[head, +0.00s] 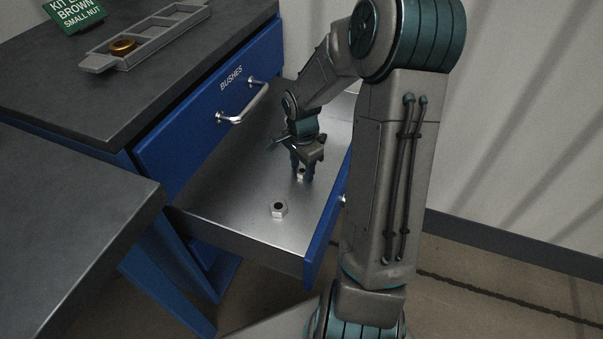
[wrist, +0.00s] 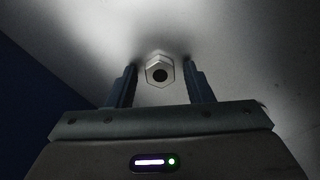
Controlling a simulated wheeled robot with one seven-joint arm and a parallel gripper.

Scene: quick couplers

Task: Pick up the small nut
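Two silver hex nuts are in the open drawer (head: 235,195). One nut (head: 279,208) stands clear near the drawer's front and looks the larger of the two. The other, smaller-looking nut (head: 301,174) is at my gripper (head: 303,175), partly hidden by the fingers. In the wrist view this nut (wrist: 160,71) lies between the two fingertips of my gripper (wrist: 165,75), slightly beyond them. The fingers are open, with a gap on each side of the nut.
The drawer's blue front (head: 325,225) and the upper closed drawer marked BUSHES (head: 205,115) flank the tray floor. On the bench top are a grey compartment tray (head: 155,38) with a brass ring (head: 123,46) and a green sign (head: 75,12) reading "BROWN SMALL NUT".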

